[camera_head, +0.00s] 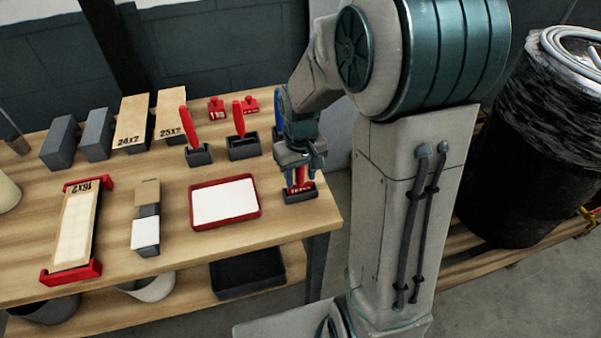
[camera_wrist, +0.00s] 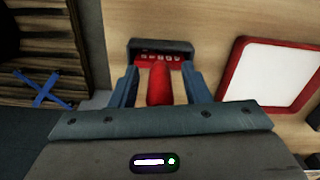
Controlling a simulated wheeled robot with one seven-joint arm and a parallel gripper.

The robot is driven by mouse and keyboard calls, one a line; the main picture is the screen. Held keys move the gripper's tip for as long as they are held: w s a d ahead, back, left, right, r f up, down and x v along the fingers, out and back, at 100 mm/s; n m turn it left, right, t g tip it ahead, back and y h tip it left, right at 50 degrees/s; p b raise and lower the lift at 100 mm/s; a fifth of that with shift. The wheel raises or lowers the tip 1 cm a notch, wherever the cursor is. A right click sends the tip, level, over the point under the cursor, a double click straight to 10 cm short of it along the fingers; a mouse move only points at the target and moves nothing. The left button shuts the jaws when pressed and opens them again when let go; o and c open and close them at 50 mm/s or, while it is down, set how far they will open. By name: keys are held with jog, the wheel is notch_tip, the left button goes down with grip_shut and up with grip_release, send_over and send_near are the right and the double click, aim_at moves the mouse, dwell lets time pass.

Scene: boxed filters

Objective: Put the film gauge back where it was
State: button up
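The red gauge with pale markings, which looks like the film gauge (camera_wrist: 158,85), has its marked end in a dark holder (camera_wrist: 140,44) and its handle towards me. In the head view the gauge (camera_head: 303,186) and its dark holder (camera_head: 300,197) are at the table's right front edge, partly hidden by my gripper. My gripper (camera_wrist: 159,69) has one finger on each side of the red handle, with a narrow gap showing on both sides. In the head view my gripper (camera_head: 299,170) points down over the holder.
A white-surfaced red tray (camera_head: 226,227) lies just left of the holder. Red-handled tools (camera_head: 188,127) stand in dark holders behind. A 16x2 boxed filter (camera_head: 75,228) lies in a red cradle at left. A black wrapped drum (camera_head: 525,150) stands right of my arm.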

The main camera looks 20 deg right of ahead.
notch_tip(320, 180, up, 11)
jog(key=shift+r, duration=0.15)
jog(key=shift+s+r, duration=0.15)
jog(key=shift+r, duration=0.4)
jog(key=s+m+t, duration=0.1)
jog(key=s+t, duration=0.2)
jog(key=s, duration=1)
jog(key=shift+s+f+m, duration=0.3)
jog(key=shift+s+m, duration=0.1)
jog(key=shift+c, duration=0.7)
jog(key=shift+a, duration=0.15)
